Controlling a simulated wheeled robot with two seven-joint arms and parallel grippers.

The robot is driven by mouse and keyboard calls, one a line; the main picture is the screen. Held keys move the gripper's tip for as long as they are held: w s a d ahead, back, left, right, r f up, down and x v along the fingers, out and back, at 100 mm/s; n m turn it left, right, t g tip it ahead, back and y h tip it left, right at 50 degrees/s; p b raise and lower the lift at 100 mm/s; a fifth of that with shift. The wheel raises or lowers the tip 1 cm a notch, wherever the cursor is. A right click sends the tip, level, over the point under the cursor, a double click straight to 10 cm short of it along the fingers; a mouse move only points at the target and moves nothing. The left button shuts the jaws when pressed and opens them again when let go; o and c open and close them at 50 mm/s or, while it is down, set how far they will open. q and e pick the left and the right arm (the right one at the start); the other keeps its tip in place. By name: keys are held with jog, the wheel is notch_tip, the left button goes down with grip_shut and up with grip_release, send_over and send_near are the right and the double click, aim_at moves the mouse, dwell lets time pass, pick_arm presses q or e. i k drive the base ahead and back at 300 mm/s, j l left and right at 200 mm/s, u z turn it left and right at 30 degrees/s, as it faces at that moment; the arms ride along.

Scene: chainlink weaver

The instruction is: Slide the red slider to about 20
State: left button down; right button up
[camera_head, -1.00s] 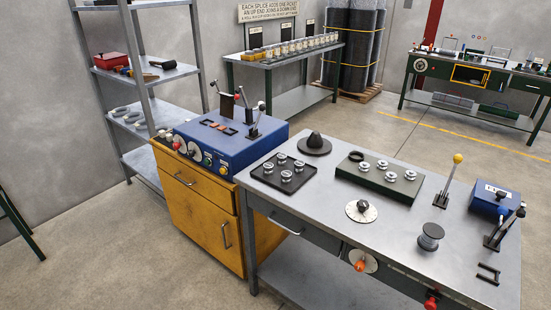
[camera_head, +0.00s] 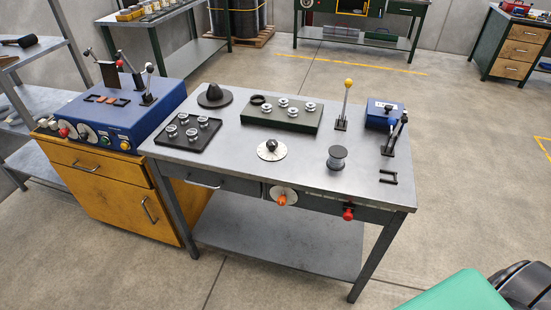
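I cannot clearly make out a marked red slider or its scale. One red part is the red knob (camera_head: 348,214) on the front edge of the grey metal table (camera_head: 235,148), near its right end. Another is the small red knob (camera_head: 120,63) at the top of the blue machine (camera_head: 130,128) on the left. A red button (camera_head: 63,132) sits on that machine's front panel. Neither of my grippers shows.
On the table are a round dial (camera_head: 270,151), a yellow-knobbed lever (camera_head: 348,83), a spool (camera_head: 337,158) and a small blue device (camera_head: 382,114). An orange-handled dial (camera_head: 282,197) is on the front. The floor in front is clear.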

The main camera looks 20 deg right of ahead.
aim_at(350, 208)
jog(key=z, duration=1.35)
